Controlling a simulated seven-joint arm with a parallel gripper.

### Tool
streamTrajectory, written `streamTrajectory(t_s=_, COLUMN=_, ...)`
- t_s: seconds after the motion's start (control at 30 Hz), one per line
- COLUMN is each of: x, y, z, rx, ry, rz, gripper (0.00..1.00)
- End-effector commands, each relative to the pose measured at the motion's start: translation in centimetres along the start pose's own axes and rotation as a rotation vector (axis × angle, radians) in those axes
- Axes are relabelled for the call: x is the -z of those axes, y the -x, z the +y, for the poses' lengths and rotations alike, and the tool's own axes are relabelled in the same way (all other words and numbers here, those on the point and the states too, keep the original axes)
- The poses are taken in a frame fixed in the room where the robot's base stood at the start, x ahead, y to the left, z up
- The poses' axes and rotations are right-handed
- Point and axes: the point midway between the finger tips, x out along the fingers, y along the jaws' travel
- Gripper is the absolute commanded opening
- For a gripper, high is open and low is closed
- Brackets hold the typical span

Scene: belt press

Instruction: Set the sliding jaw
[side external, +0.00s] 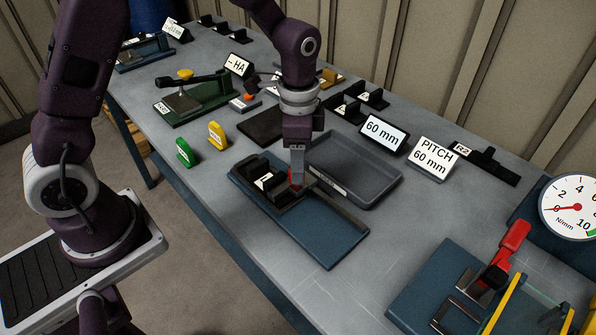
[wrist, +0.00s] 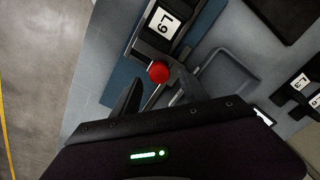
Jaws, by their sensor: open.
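The blue fixture plate (side external: 335,243) lies near the table's front edge; part of it shows in the wrist view (wrist: 122,88). A dark sliding jaw (side external: 292,196) sits across it, with a red round knob (wrist: 159,71) on it. A black ribbed block (side external: 258,167), labelled L9 in the wrist view (wrist: 167,20), lies in the fixture beside the jaw. My gripper (side external: 296,178) is open and down at the knob, fingers on either side of it in the wrist view (wrist: 158,92). The fingers partly hide the knob in the side view; I cannot tell whether they touch it.
A grey tray (side external: 378,190) lies right behind the fixture. Signs reading 60 mm (side external: 382,134) and PITCH 60 mm (side external: 432,158) stand behind it. Yellow (side external: 217,135) and green (side external: 186,152) tags stand to the left. A red-handled press (side external: 512,240) and a dial (side external: 574,207) are at right.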

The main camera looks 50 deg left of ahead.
Motion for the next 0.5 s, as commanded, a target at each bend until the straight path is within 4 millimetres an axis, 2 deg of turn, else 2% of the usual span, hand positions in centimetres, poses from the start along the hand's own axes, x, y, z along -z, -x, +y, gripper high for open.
streamTrajectory(t_s=0.1, x=-0.1, y=-2.2, z=0.1, rx=-0.002, ry=0.001, rz=-0.003, gripper=0.52)
streamTrajectory(t_s=0.2, x=-0.1, y=-3.2, z=0.1, rx=-0.001, ry=0.001, rz=-0.001, gripper=0.52)
streamTrajectory(t_s=0.5, x=0.0, y=-3.7, z=0.0, rx=0.001, ry=0.002, rz=0.001, gripper=0.50)
